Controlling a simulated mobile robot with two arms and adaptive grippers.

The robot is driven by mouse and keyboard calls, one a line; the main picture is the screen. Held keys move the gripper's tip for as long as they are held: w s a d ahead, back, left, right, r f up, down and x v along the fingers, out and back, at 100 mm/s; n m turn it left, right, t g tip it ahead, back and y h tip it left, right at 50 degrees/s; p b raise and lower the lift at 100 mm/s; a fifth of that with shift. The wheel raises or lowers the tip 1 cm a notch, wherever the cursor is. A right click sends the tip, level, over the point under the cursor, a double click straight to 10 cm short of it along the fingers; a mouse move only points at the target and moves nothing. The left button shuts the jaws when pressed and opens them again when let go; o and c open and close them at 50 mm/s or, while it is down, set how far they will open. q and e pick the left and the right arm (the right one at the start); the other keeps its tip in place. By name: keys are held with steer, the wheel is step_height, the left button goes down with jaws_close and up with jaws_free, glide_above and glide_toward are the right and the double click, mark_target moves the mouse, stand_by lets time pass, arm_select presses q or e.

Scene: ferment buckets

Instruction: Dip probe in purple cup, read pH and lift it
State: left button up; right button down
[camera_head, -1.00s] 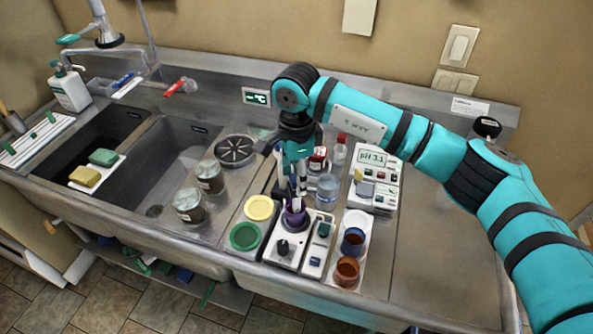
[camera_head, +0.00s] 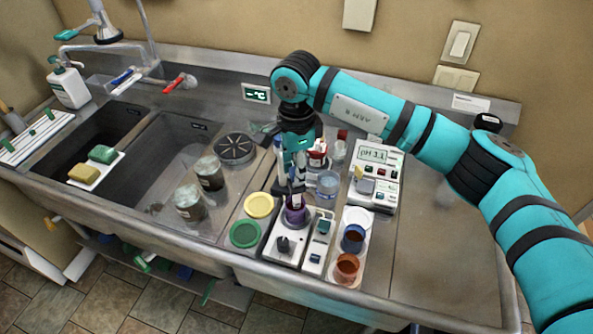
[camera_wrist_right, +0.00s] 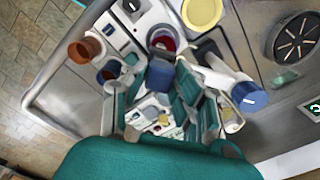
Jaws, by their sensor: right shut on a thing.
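The purple cup (camera_head: 295,215) stands on a white stirrer unit (camera_head: 284,246) near the sink's front edge. It holds dark red liquid in the wrist view (camera_wrist_right: 163,39). My right gripper (camera_head: 296,183) is directly above the cup, pointing down, shut on the probe. The probe's pale lower part (camera_head: 296,202) shows at the cup's mouth; whether its tip is in the liquid is hidden. In the wrist view the probe's blue-grey body (camera_wrist_right: 159,76) is between the fingers. The pH meter (camera_head: 374,182), right of the gripper, reads pH 3.1. My left gripper is not in view.
Yellow (camera_head: 258,205) and green (camera_head: 245,234) discs lie left of the cup. Blue (camera_head: 353,240) and brown (camera_head: 346,269) cups stand to its right. Behind it is a clear jar (camera_head: 327,186). The steel counter at the right (camera_head: 425,245) is bare.

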step_height(320, 180, up, 5)
steer(key=shift+f+b, duration=0.2)
steer(key=shift+b, duration=0.25)
steer(key=shift+w+r, duration=0.1)
steer(key=shift+r, duration=0.15)
steer(key=c, duration=1.3)
jaws_free()
steer(key=shift+o, duration=1.3)
step_height(320, 180, up, 12)
